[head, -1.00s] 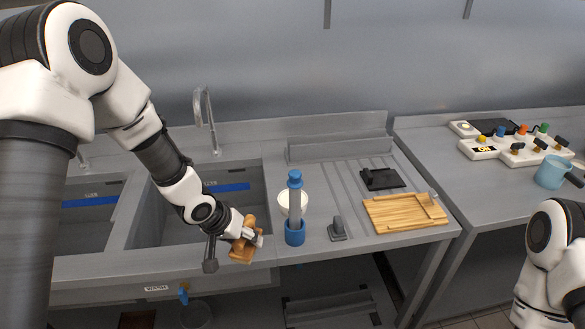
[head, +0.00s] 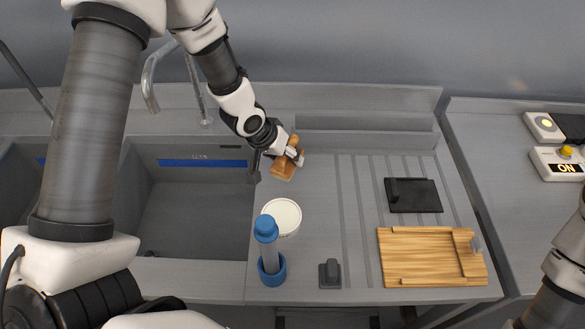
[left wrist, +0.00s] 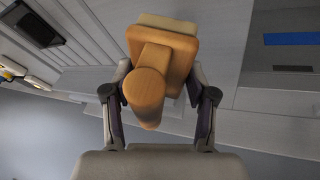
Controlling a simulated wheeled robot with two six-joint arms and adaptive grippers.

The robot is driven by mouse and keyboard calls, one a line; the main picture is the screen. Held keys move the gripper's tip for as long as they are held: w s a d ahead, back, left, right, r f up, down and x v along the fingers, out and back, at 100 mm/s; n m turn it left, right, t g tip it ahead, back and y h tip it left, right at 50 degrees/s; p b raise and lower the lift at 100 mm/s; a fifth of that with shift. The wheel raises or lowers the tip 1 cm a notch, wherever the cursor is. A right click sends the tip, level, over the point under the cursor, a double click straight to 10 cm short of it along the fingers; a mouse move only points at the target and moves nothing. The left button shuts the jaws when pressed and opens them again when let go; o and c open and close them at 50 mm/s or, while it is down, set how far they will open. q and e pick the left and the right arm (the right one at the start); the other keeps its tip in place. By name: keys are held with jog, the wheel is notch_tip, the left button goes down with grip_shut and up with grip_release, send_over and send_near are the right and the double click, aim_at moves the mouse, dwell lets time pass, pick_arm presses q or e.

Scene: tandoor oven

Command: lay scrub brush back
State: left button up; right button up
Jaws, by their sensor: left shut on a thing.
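A wooden scrub brush (head: 285,170) with a knob handle and a paler underside is in my left gripper (head: 295,155). The gripper is shut on its handle. In the head view the brush is over the back left of the drainboard, just right of the sink. In the left wrist view the brush (left wrist: 163,60) sits between the two fingers, its block beyond the knob. I cannot tell whether its underside touches the counter. My right gripper is out of view; only part of that arm shows at the right edge.
The sink basin (head: 190,225) is on the left. A black plate (head: 414,196) and wooden board (head: 420,262) lie right. The grooved drainboard between is clear.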

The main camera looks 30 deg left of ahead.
aim_at(285, 184)
pick_arm(q)
jog(key=shift+s+f, duration=0.9)
jog(key=shift+f, duration=0.25)
jog(key=x, duration=0.2)
jog(key=a+p+x, duration=0.1)
jog(key=x, duration=0.1)
jog(key=shift+w+f, duration=0.15)
jog(key=shift+f, duration=0.3)
jog(key=shift+c, duration=0.5)
jog(key=shift+s+r, duration=0.2)
jog(key=shift+s, duration=0.2)
jog(key=shift+f, duration=0.15)
jog(key=o, duration=1.3)
jog(key=shift+o, duration=0.5)
jog(key=shift+w+f, duration=0.1)
jog(key=shift+w, duration=0.2)
jog(key=shift+s, duration=0.1)
jog(key=shift+r, duration=0.5)
jog(key=b+v, duration=0.1)
jog(key=v, duration=0.4)
jog(key=p+v, duration=0.1)
jog(key=v, duration=0.5)
jog(key=shift+s+r, duration=0.2)
jog(key=shift+r, duration=0.1)
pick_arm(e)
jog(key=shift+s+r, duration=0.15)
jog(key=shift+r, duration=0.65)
